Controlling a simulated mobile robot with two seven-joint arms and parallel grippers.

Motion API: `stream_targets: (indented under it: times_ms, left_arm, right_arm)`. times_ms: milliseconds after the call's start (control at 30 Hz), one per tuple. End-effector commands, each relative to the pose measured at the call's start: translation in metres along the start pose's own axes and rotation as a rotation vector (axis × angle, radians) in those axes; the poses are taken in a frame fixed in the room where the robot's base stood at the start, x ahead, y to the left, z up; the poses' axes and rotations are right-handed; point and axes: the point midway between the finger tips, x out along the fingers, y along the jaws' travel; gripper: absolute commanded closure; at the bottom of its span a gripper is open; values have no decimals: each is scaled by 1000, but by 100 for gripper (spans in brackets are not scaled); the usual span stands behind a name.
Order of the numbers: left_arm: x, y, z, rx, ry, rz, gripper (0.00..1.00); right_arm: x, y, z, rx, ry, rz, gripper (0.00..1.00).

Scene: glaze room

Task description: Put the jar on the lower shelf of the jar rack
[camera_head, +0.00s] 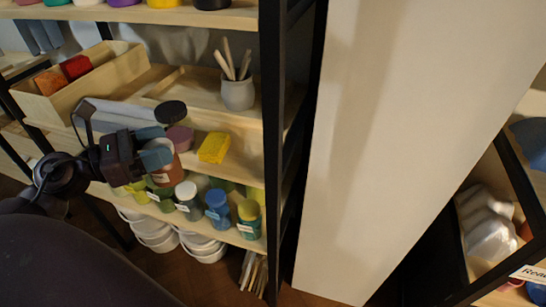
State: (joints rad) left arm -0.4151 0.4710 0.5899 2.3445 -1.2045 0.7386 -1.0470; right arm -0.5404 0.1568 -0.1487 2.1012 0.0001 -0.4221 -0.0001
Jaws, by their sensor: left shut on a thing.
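My left gripper (157,151) reaches in from the left at the front of the jar rack (273,110). Its blue-grey fingers are shut on a rust-brown jar (171,174) with a pale label. A mauve round top (181,137) shows just above the jar and looks like its lid. The fingers hide part of the jar. The jar appears in front of the lower shelf (223,233), overlapping the row of jars there; I cannot tell whether it touches anything. My right gripper is not in view.
A yellow sponge (214,147), a black round thing (171,112) and a tool cup (237,93) are above. White buckets (203,247) stand below. A pale panel (385,130) is right.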

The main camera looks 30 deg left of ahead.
Motion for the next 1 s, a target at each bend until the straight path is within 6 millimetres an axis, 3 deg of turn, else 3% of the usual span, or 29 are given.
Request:
stream_targets:
  times_ms: [133, 267, 700, 1000]
  left_arm:
    - [-7, 2, 3, -1, 0, -13, 90]
    - [6, 1, 6, 2, -3, -19, 90]
    - [99, 0, 10, 5, -10, -18, 90]
    - [153, -1, 9, 0, -10, -15, 90]
  right_arm:
    - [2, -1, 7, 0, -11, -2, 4]
    - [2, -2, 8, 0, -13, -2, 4]
    - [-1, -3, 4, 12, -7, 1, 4]
    - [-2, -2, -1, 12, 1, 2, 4]
